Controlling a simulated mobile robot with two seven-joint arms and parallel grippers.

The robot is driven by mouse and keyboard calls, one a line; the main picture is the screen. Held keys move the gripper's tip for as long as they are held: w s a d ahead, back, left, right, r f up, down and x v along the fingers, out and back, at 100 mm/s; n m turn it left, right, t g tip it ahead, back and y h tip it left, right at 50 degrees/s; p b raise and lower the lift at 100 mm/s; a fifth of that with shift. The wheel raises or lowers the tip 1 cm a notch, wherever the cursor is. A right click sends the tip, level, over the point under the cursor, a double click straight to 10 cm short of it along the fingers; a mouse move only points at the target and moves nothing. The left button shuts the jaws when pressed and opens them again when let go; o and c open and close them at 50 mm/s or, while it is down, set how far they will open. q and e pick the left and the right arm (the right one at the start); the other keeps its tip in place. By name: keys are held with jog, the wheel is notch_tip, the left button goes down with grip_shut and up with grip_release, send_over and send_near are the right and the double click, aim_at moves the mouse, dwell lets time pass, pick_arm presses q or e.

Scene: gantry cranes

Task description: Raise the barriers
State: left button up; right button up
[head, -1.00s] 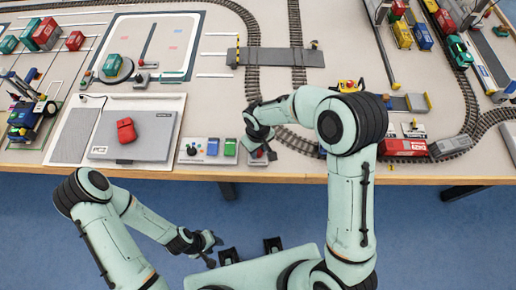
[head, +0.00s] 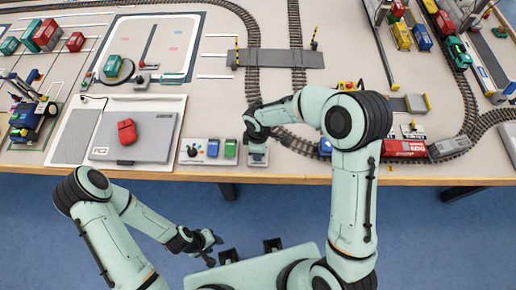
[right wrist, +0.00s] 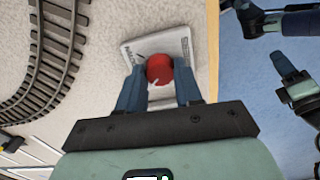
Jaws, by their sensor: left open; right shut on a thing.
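The level crossing is a grey deck (head: 275,58) over two tracks in the head view. Its left barrier (head: 237,50) and right barrier (head: 315,40) are yellow and dark and stand about upright at its ends. A red knob (right wrist: 159,69) sits on a pale lettered plate (right wrist: 186,42) in the right wrist view. My right gripper (right wrist: 160,82) is shut on the knob from both sides. In the head view my right gripper (head: 257,143) is over the plate at the table's front edge. My left gripper (head: 212,242) is open and empty, away from the table.
Left of the plate is a control panel (head: 208,150) with coloured parts. A grey pad with a red block (head: 127,132) lies further left. A red wagon (head: 403,148) stands on the track at right. Blue floor (head: 430,230) lies before the table edge.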

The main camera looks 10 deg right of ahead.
pick_arm(q)
jog(key=shift+r, duration=0.1)
pick_arm(e)
jog(key=shift+n, duration=0.4)
jog(key=o, duration=1)
jog(key=shift+o, duration=0.2)
pick_arm(q)
jog(key=shift+w+r+p, duration=0.55)
jog(key=shift+r+p, duration=0.05)
jog(key=shift+r, duration=0.05)
pick_arm(e)
notch_tip(320, 180, up, 14)
jog(key=shift+f, duration=0.25)
